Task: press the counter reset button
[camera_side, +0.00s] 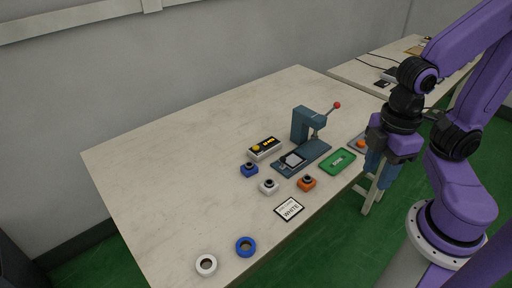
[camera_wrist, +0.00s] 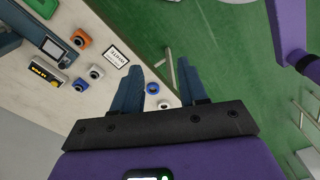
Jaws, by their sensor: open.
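The counter is a small white and black box (camera_side: 264,149) with a yellow display reading and a round yellow button (camera_side: 256,148) on its left end. It stands on the table left of the press. The counter also shows at the left of the wrist view (camera_wrist: 46,75). My gripper (camera_side: 380,178) is off the table's right front side, well to the right of the counter and apart from it. Its two blue-grey fingers are spread and empty, and they also show in the wrist view (camera_wrist: 159,78).
A blue-grey press (camera_side: 301,125) with a red-knobbed lever stands right of the counter. Blue (camera_side: 249,171), white (camera_side: 268,188) and orange (camera_side: 307,184) parts lie in front, with a "WHITE" card (camera_side: 289,208), green tray (camera_side: 338,161) and two rings nearby. The table's left half is clear.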

